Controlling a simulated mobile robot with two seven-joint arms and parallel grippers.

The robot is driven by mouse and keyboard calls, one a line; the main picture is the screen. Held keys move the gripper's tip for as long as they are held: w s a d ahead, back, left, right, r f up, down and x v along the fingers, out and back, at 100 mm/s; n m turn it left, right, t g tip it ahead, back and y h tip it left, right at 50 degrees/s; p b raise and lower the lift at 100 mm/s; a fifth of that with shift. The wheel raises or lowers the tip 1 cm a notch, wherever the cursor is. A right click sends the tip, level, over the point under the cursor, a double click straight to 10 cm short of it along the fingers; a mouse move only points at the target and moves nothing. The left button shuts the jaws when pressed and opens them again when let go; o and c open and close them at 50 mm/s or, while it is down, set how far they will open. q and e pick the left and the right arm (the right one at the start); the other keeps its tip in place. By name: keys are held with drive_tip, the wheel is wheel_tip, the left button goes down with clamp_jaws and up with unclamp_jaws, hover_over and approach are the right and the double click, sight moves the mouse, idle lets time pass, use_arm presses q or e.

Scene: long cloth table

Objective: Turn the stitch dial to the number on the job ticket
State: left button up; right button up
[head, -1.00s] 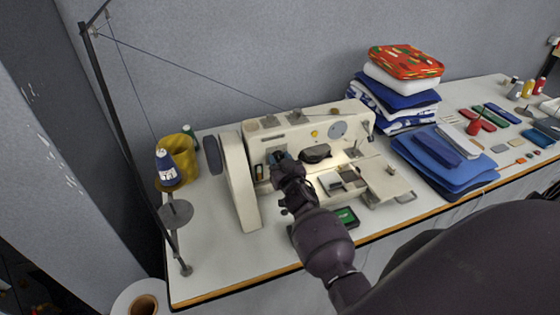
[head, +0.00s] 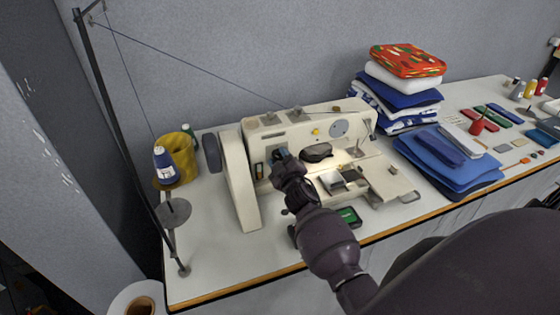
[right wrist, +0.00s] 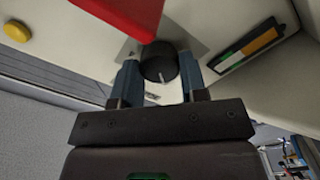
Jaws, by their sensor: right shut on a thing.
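The cream sewing machine (head: 239,192) stands on the white table at centre left. Its black round stitch dial (right wrist: 159,62) has a pale pointer line near its lower edge in the right wrist view. My right gripper (right wrist: 157,78) has a blue-grey finger on each side of the dial and is shut on it. In the head view my right gripper (head: 281,160) is at the machine's front face and hides the dial. I cannot make out a number on the dial or a readable job ticket. My left gripper is not in view.
A dark item with a green face (head: 349,216) lies in front. Folded blue cloth (head: 447,158) and a fabric stack (head: 402,88) are to the right.

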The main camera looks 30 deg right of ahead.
drive_tip(key=shift+n, duration=1)
drive_tip(key=o, duration=0.9)
drive_tip(key=shift+s, duration=0.1)
drive_tip(key=v, duration=1)
drive_tip(key=shift+s+a, duration=0.1)
drive_tip(key=shift+s, duration=0.25)
